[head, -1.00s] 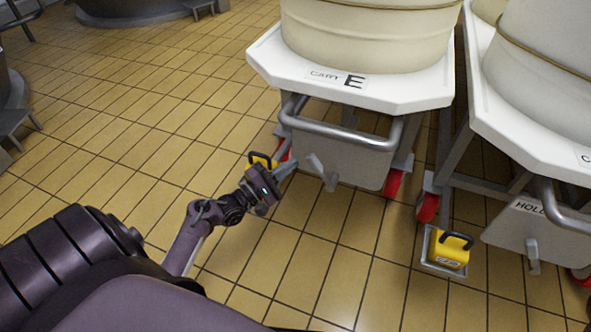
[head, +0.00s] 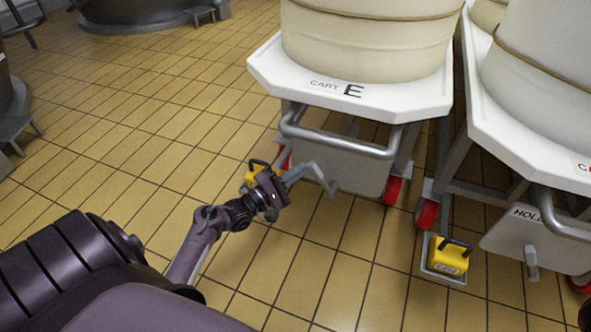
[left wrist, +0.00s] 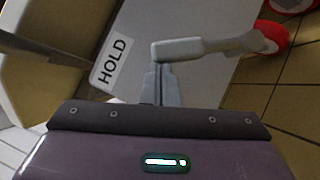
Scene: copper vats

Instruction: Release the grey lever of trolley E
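Trolley E (head: 300,92) stands at the upper middle of the head view, its white top marked CART E. Its grey lever (head: 325,179) slants down to the right in front of the grey panel below the bar. My left gripper (head: 306,169) reaches it from the left, with its fingertips at the lever's upper end. In the left wrist view, the lever (left wrist: 215,46) runs across, just beyond my fingertips (left wrist: 160,72). The fingers are together; I see no gap. They look to touch the lever, but I cannot tell any grip.
Trolley E's panel carries a HOLD label (left wrist: 112,66). A yellow block (head: 250,174) sits behind my left gripper. A second trolley (head: 530,150) stands close on the right, with another yellow block (head: 450,256) by its wheel.

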